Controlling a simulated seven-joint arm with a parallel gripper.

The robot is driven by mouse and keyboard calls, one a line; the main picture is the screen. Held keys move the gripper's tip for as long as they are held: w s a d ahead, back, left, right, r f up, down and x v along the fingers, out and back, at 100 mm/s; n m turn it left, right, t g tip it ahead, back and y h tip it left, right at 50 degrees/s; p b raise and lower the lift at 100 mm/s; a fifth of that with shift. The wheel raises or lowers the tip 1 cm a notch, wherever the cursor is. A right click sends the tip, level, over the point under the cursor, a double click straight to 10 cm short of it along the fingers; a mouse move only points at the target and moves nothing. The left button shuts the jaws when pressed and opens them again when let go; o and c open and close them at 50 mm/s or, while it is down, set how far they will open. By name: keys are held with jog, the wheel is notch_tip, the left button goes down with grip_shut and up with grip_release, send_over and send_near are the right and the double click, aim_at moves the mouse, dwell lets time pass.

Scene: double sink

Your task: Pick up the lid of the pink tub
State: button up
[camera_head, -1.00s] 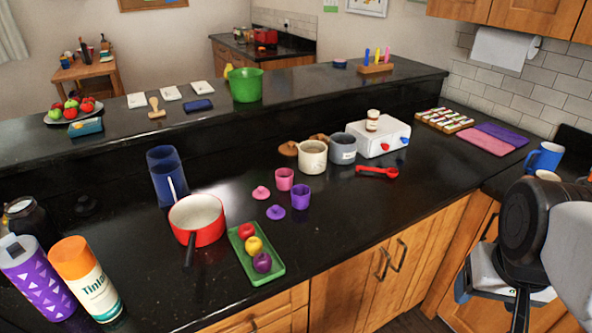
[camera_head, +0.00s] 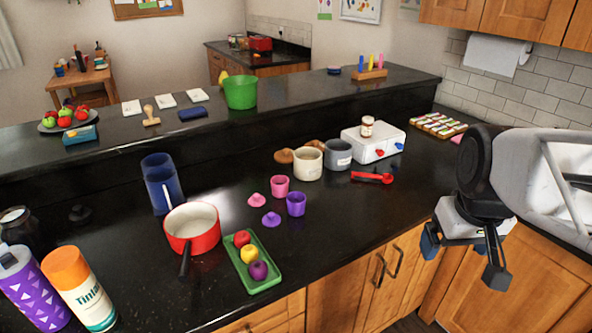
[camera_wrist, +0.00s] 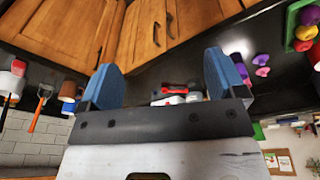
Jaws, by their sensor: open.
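The pink lid (camera_head: 257,200) lies flat on the dark counter, with a small knob on top. It is just left of the open pink tub (camera_head: 279,186) and apart from it. A purple lid (camera_head: 271,219) and a purple tub (camera_head: 296,203) sit close in front. My gripper (camera_head: 463,257) is open and empty, far to the right of the lid, beyond the counter's front edge. In the wrist view my two blue fingers (camera_wrist: 164,76) are spread apart. The small pink and purple pieces there show at upper right, too small to tell apart surely.
Left of the lids are a red pot (camera_head: 192,229) and a green tray (camera_head: 253,263) of toy fruit. Counter right of the purple tub is clear.

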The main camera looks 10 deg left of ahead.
jog(key=w+a+n, duration=0.5)
jog(key=w+a, duration=0.4)
jog(key=w, duration=0.3)
jog(key=n+g, duration=0.2)
jog(key=n, duration=1.2)
send_over(257, 194)
jog(key=f, duration=1.4)
jog(key=shift+d+f, duration=0.3)
jog(key=shift+a+f, duration=0.15)
jog(key=shift+a, duration=0.2)
jog(key=shift+f, duration=0.1)
jog(key=shift+f, duration=1.2)
jog(key=shift+f, duration=0.1)
